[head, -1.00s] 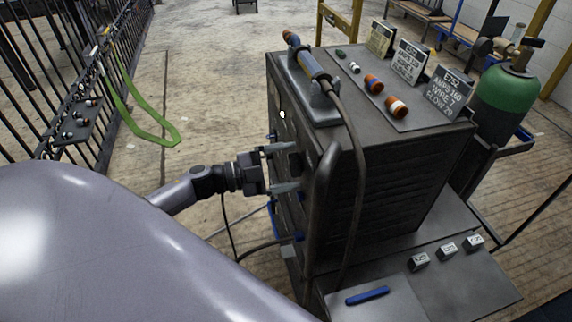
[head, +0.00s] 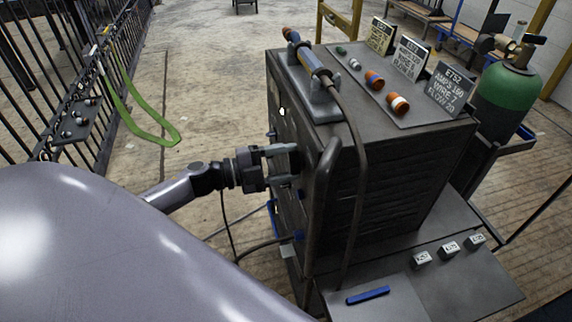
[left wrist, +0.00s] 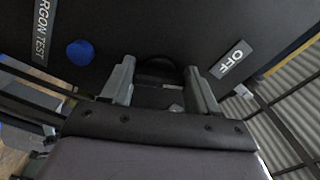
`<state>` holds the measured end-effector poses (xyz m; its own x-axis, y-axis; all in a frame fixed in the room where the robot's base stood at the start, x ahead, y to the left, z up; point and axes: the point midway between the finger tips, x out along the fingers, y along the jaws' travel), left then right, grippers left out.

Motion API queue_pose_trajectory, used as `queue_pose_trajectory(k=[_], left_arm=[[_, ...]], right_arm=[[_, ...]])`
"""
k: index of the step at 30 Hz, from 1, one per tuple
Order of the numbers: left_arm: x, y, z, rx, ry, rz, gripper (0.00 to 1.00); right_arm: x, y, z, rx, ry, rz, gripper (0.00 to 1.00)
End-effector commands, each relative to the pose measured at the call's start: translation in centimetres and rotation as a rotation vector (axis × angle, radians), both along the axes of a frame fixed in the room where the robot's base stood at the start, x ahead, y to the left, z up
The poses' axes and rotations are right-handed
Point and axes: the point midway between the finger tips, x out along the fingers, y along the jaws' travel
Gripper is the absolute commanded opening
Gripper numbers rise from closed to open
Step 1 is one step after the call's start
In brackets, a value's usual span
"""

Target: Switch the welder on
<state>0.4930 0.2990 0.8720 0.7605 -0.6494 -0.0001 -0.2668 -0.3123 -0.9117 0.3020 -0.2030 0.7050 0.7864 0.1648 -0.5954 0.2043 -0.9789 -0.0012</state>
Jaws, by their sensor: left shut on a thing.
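The welder (head: 400,170) is a dark box-shaped cabinet with a ribbed side and a curved handle bar. My left gripper (head: 300,164) is at its left-facing panel, mostly seen edge-on in the head view. In the left wrist view, its two grey fingers (left wrist: 160,88) stand on either side of a dark rounded knob (left wrist: 158,70) and are shut on it. An OFF label (left wrist: 232,59) is on the panel to the right of the fingers. The knob's pointing direction cannot be told. My right gripper is not in view.
A blue button (left wrist: 80,52) and an ARGON TEST label (left wrist: 43,28) are left of the fingers. A torch (head: 312,68) lies on the welder's top. A green gas cylinder (head: 508,95) stands behind it. Cables hang below my left gripper. Open floor lies left of the welder.

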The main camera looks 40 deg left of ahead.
Motion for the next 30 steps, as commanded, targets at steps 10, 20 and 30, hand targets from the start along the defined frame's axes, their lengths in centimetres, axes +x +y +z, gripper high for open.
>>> queue_pose_trajectory(k=[10, 20, 30], left_arm=[[0.0, 0.0, -0.1, 0.253, -0.215, -0.001, 0.29], [0.0, 0.0, 0.0, 0.49, -0.418, -0.001, 0.29], [-0.1, 0.0, 0.2, 0.708, -0.604, -0.001, 0.29]], right_arm=[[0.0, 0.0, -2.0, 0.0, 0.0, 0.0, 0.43], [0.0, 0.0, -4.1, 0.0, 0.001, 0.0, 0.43], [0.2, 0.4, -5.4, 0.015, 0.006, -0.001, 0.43]])
